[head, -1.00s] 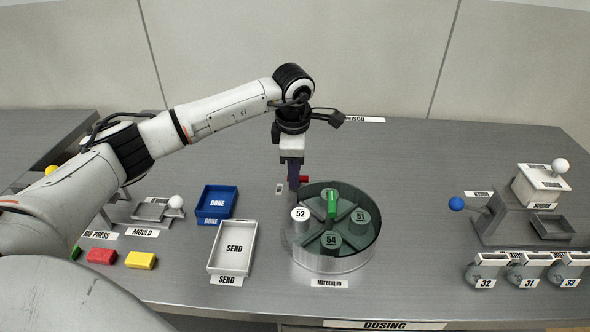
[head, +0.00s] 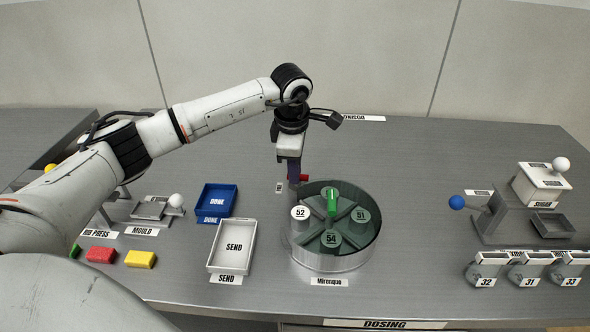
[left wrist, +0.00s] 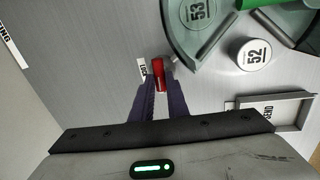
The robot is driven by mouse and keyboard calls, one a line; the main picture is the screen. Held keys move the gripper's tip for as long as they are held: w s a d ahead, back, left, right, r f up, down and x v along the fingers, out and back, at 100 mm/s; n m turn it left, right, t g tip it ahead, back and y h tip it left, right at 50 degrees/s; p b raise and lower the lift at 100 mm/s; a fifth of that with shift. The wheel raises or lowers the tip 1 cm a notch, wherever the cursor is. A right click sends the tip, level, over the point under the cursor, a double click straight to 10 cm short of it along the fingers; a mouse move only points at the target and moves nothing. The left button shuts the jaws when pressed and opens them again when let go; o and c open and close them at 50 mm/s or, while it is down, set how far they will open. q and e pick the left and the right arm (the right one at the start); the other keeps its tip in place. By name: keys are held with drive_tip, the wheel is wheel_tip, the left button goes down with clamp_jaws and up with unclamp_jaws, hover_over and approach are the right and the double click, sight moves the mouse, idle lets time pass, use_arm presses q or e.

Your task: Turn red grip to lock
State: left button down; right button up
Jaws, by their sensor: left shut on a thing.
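The red grip (head: 305,178) sits at the back left rim of the round dessicator-like vessel (head: 333,262). In the left wrist view the red grip (left wrist: 159,75) lies between the fingertips, beside a label reading LOCK (left wrist: 143,69). My left gripper (head: 295,183) points down and is shut on the red grip; its fingers partly hide it in the head view. The vessel has a dark transparent cover with a green handle (head: 332,203). Under it are numbered cups; cup 52 (head: 300,213) shows in an uncovered section. My right gripper is not in view.
A blue DONE tray (head: 232,186) and a white SEND tray (head: 253,238) stand left of the vessel. A sugar dispenser (head: 540,187) and a blue-knobbed lever (head: 457,202) are at the right. The table between the vessel and the lever is clear.

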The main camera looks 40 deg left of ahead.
use_arm(q)
drive_tip(key=m, duration=0.3)
drive_tip(key=shift+a+h+b, duration=0.15)
drive_tip(key=shift+h+b, duration=0.15)
drive_tip(key=m, duration=0.3)
drive_tip(key=m+h, duration=0.1)
drive_tip(key=m, duration=0.1)
drive_tip(key=shift+w+a+m+b, duration=0.15)
drive_tip(key=shift+w+m+b, duration=0.15)
drive_tip(key=shift+b, duration=0.1)
drive_tip(key=m, duration=0.3)
drive_tip(key=shift+w+m+h, duration=0.1)
drive_tip(key=shift+m+h, duration=0.2)
drive_tip(key=shift+w+m+g+h+b, duration=0.15)
drive_tip(key=shift+m+g+h+b, duration=0.25)
drive_tip(key=shift+m, duration=2)
drive_tip(key=c, duration=1.7)
unclamp_jaws()
drive_tip(key=shift+c, duration=0.2)
drive_tip(key=shift+r, duration=0.1)
